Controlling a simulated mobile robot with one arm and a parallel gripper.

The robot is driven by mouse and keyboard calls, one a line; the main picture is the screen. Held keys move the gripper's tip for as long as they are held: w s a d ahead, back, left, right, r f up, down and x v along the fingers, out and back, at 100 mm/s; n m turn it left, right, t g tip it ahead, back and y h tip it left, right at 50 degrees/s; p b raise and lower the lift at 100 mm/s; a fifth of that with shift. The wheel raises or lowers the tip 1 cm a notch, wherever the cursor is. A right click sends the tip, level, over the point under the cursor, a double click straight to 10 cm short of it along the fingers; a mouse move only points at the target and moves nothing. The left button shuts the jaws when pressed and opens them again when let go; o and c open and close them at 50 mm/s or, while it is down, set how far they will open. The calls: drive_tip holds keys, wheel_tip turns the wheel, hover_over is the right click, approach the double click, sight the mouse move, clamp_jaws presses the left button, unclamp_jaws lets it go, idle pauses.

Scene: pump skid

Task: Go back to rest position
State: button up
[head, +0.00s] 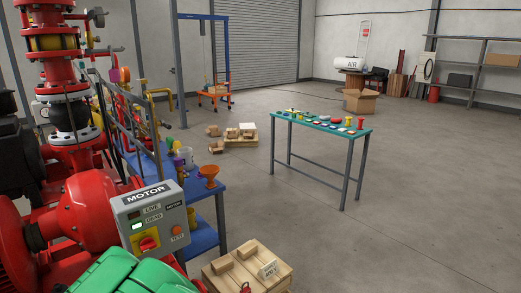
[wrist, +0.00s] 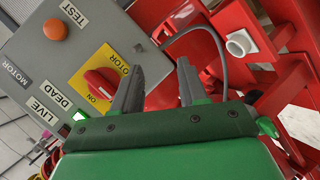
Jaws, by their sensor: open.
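My gripper (wrist: 160,80) is open, with two grey fingers apart and nothing between them. Its green body fills the lower part of the wrist view. The grey motor control box (head: 158,218) stands at lower left in the head view, with a red switch knob on a yellow plate (head: 148,242) and an orange test button (head: 177,230). A green lamp is lit beside DEAD. In the wrist view the box (wrist: 60,50) is at upper left, and the red knob (wrist: 97,85) is just left of the left finger. Contact cannot be told.
Red pump parts (wrist: 275,75) lie close behind and right of the fingers. A wooden crate (head: 248,268) with a tag stands right of the box. A blue bench (head: 207,190) is behind it. A green-topped table (head: 322,134) stands farther off. The floor on the right is clear.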

drive_tip(key=w+d+r+m+g+h, duration=0.25)
drive_tip(key=d+r+m, duration=0.35)
drive_tip(key=d, duration=0.7)
drive_tip(key=s+d+r+m+g, duration=0.45)
drive_tip(key=d+r, duration=0.35)
drive_tip(key=d, duration=0.4)
drive_tip(key=s+d+r+m+g+y, duration=0.1)
drive_tip(key=s+d+r+m, duration=0.1)
drive_tip(key=s+d+r, duration=0.3)
drive_tip(key=s+d+r+m+g, duration=0.1)
drive_tip(key=s+d+m+g, duration=0.15)
drive_tip(key=s, duration=0.55)
drive_tip(key=s+d+r+m+y, duration=0.1)
drive_tip(key=s+d+r, duration=0.2)
drive_tip(key=s+d, duration=0.25)
drive_tip(key=s+d+m+g+h, duration=0.2)
drive_tip(key=s+d+h, duration=0.3)
drive_tip(key=s+d, duration=0.9)
drive_tip(key=d+g, duration=0.1)
drive_tip(key=d, duration=0.3)
drive_tip(key=shift+s+d+f, duration=0.2)
drive_tip(key=shift+d+f, duration=0.1)
drive_tip(key=shift+f, duration=0.05)
